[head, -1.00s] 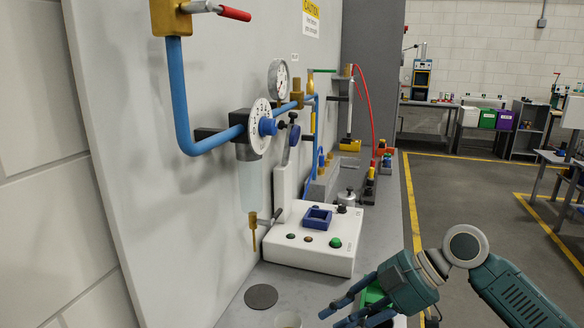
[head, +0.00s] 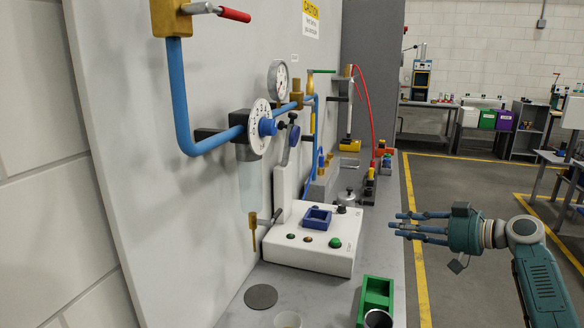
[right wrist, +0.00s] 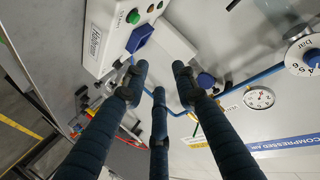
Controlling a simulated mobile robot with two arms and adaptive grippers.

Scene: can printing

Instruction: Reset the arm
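My right gripper (head: 408,227) is in the air at the right edge of the bench, its blue fingers pointing left toward the wall panel. It is open and empty. In the right wrist view its fingers (right wrist: 158,80) stand apart with nothing between them. A green holder (head: 364,300) stands on the bench (head: 225,318) below it, with a dark-topped can (head: 378,319) in or against it, cut off by the frame. A grey cup or can (head: 288,320) stands near the front. My left gripper is not in view.
A white control box (head: 310,258) with a blue square holder (head: 317,218) and a green button (head: 334,243) stands by the wall panel. A dark disc (head: 260,297) lies in front. Blue pipes (head: 180,100) and a gauge (head: 278,78) project from the panel.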

